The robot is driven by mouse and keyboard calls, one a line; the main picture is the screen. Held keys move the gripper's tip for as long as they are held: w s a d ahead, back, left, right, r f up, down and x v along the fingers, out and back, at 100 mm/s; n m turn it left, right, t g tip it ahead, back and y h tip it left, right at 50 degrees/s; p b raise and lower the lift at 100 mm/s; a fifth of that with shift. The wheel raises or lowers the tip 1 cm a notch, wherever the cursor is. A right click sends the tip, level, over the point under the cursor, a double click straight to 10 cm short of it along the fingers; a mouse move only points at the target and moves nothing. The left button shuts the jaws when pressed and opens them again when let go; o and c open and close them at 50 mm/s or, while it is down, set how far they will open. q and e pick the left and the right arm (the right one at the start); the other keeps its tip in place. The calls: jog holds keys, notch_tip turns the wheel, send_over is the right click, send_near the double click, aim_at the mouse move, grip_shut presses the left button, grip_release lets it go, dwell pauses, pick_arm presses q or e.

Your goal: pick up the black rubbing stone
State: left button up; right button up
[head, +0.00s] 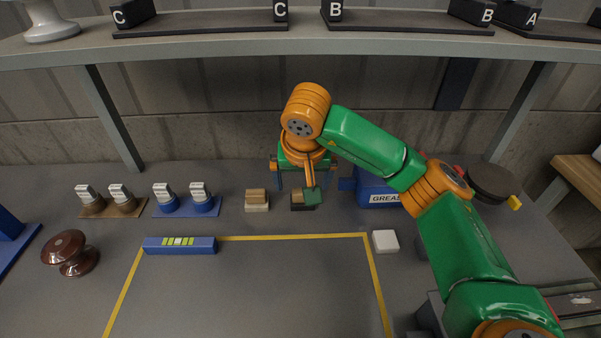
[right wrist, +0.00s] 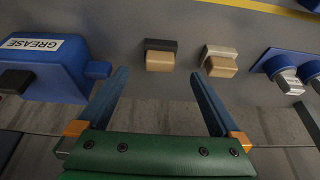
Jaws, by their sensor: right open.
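The black rubbing stone (head: 298,206), a dark block with a tan wooden back, lies on the bench and is partly hidden by my right arm in the head view. It shows whole in the right wrist view (right wrist: 161,46), ahead of the fingertips and roughly centred between them. My right gripper (head: 297,187) is open and empty, its two blue fingers (right wrist: 158,73) apart, and it points down near the stone without visibly touching it. My left gripper is not in view.
A similar pale stone with a tan back (head: 257,201) lies just left of the black one. A blue grease box (head: 375,188) stands close on the right. Blue-based holders (head: 185,208) stand further left. The yellow-outlined area (head: 260,290) in front is mostly clear.

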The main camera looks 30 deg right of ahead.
aim_at(302, 198)
jog(key=shift+w+d+f, duration=0.15)
jog(key=shift+w, duration=0.1)
jog(key=shift+f, duration=0.3)
jog(key=p+x, duration=0.1)
jog(key=x, duration=0.4)
jog(key=shift+f, duration=0.2)
jog(key=shift+s+r, duration=0.1)
jog(key=shift+r, duration=0.05)
jog(key=c, duration=0.6)
grip_shut()
